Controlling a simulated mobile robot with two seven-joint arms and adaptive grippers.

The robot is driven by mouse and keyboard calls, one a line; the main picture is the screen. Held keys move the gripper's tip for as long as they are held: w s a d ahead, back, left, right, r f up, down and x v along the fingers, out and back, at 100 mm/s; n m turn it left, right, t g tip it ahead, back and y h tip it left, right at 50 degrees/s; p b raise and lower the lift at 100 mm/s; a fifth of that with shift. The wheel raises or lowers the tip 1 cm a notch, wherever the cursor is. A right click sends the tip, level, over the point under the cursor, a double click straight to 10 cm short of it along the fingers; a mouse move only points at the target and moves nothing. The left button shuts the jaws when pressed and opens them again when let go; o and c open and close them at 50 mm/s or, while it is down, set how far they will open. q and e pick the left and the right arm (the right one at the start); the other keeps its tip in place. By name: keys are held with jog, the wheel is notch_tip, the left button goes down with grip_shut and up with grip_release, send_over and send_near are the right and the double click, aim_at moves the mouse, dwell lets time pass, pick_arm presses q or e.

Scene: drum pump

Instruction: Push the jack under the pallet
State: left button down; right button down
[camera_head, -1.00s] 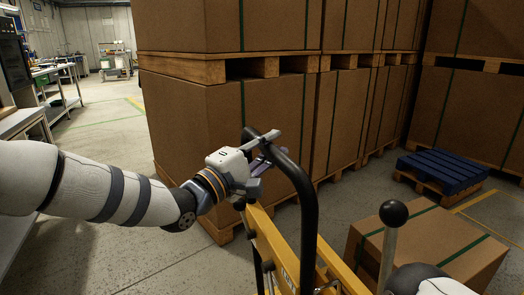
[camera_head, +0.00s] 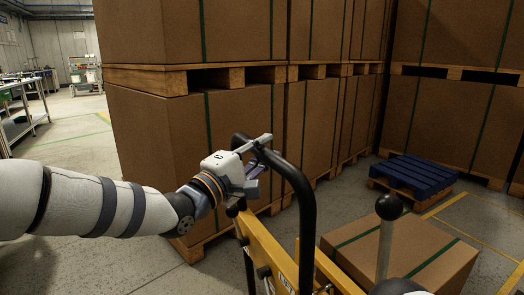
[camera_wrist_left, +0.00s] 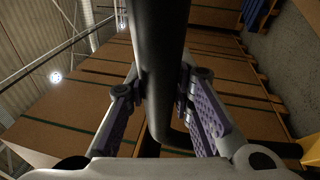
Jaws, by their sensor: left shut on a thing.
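The jack is yellow (camera_head: 268,250) with a bent black tube handle (camera_head: 306,205), at bottom centre of the head view. My left gripper (camera_head: 256,155) is shut on the upper left part of this handle. In the left wrist view its purple-padded fingers (camera_wrist_left: 160,92) lie on both sides of the black bar (camera_wrist_left: 158,40). A blue pallet (camera_head: 412,172) lies on the floor to the right, beyond the jack, with wood beneath it. The lower part of the jack is cut off or hidden. My right gripper is not seen.
Large strapped cartons (camera_head: 160,130) on wooden pallets stand stacked behind the jack and along the right. A strapped box (camera_head: 405,250) is low at right, behind a black-knobbed lever (camera_head: 388,207). Open floor (camera_head: 75,145) lies at left.

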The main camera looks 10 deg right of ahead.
pick_arm(q)
jog(key=c, duration=1.4)
grip_release()
jog(key=shift+s+d+f, duration=0.2)
jog(key=shift+s+f, duration=0.1)
jog(key=shift+f, duration=0.15)
jog(key=shift+o, duration=0.2)
jog(key=shift+w+r, duration=0.1)
jog(key=shift+r, duration=0.1)
jog(key=shift+a, duration=0.1)
jog(key=v, duration=1.2)
